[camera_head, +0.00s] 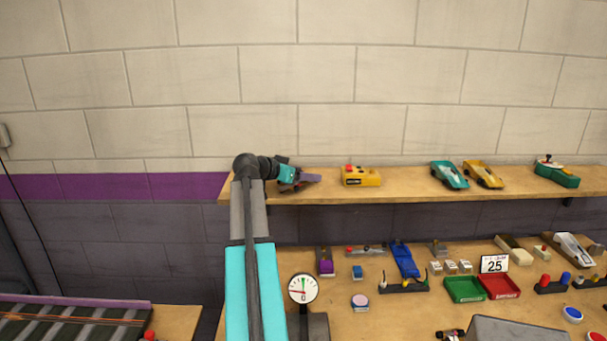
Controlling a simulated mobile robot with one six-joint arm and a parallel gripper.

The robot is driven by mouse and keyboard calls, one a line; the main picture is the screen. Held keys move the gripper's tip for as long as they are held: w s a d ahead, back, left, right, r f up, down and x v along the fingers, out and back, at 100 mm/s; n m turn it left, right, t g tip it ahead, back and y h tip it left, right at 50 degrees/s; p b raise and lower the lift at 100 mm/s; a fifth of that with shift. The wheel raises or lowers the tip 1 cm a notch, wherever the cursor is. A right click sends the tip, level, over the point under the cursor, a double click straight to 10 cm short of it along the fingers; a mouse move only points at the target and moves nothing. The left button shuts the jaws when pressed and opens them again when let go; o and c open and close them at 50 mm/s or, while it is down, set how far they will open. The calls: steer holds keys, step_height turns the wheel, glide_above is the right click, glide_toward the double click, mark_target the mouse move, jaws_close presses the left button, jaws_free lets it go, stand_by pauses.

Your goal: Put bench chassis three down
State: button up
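My gripper (296,181) is at the left end of the wooden wall shelf (410,187), seen from behind and small. A purple-grey, car-like body (308,179) is right at its fingertips, low over the shelf or on it. The fingers are mostly hidden, so I cannot tell whether they grip this body or whether it rests on the shelf. No number shows on it. On the bench (385,318) below lie a blue long car body (404,258), a grey-white one (574,248) and a purple-topped grey block (325,262). I cannot tell which is chassis three.
The shelf also carries a yellow box with a red button (361,176), a teal car (449,174), a yellow car (483,174) and a green controller (556,173). Green (464,289) and red (501,286) trays, a dial gauge (303,288) and a grey box (515,330) crowd the bench.

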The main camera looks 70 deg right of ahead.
steer(key=shift+f, duration=0.1)
steer(key=o, duration=1.2)
steer(key=shift+r, duration=0.2)
steer(key=b+v, duration=0.3)
steer(key=v, duration=0.9)
steer(key=shift+f, duration=0.1)
